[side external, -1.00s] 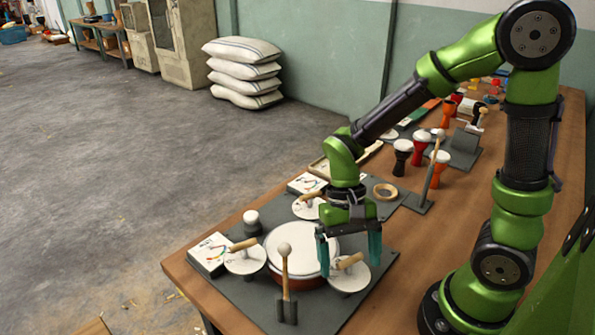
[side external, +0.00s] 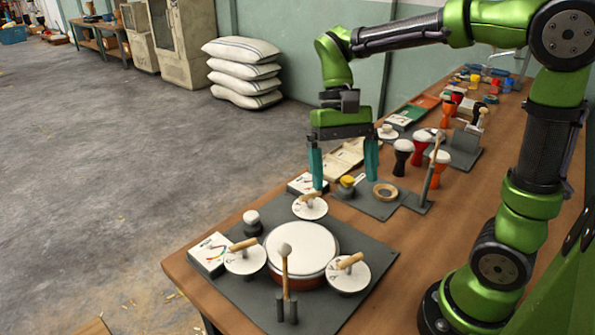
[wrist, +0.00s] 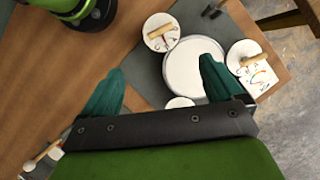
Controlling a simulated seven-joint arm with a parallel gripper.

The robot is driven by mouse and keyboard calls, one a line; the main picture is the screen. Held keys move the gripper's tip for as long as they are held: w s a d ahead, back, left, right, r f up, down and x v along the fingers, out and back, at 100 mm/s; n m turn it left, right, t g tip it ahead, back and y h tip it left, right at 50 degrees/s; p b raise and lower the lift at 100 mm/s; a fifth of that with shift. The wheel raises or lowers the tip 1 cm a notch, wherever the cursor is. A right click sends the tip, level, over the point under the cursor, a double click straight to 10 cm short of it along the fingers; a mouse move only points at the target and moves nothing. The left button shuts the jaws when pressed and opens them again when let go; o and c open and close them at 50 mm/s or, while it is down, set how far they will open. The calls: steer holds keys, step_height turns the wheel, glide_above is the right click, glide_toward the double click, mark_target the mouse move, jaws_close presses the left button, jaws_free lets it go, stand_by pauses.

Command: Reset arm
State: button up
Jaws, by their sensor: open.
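My gripper (side external: 343,168) is open and empty, raised above the bench behind the drum board, with its teal fingers wide apart and pointing down. In the wrist view my gripper (wrist: 162,85) shows the same spread fingers with nothing between them. A large white-topped drum (side external: 301,248) sits on a dark grey board (side external: 375,268). It also shows in the wrist view (wrist: 190,68), partly behind one finger. White discs with wooden handles stand around it: one at left (side external: 245,258), one at right (side external: 348,273), one behind (side external: 310,207).
A mallet (side external: 285,262) stands upright in a holder at the front of the board. White printed boxes (side external: 209,254) lie at its left edge. A wooden ring (side external: 385,192) and several small goblet drums (side external: 403,158) are farther back. Sacks (side external: 243,72) are stacked on the floor.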

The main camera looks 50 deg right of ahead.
steer(key=shift+d+r, duration=0.1)
steer(key=shift+r, duration=0.1)
steer(key=shift+w, duration=0.1)
steer(key=s+n+t, duration=0.1)
steer(key=t, duration=0.2)
steer(key=s+n+t, duration=0.1)
steer(key=t, duration=0.3)
steer(key=s+n+t, duration=0.1)
steer(key=s+t, duration=0.1)
steer(key=t, duration=0.1)
steer(key=shift+d+r+t+h, duration=0.25)
steer(key=shift+t+h, duration=0.05)
steer(key=shift+t, duration=0.1)
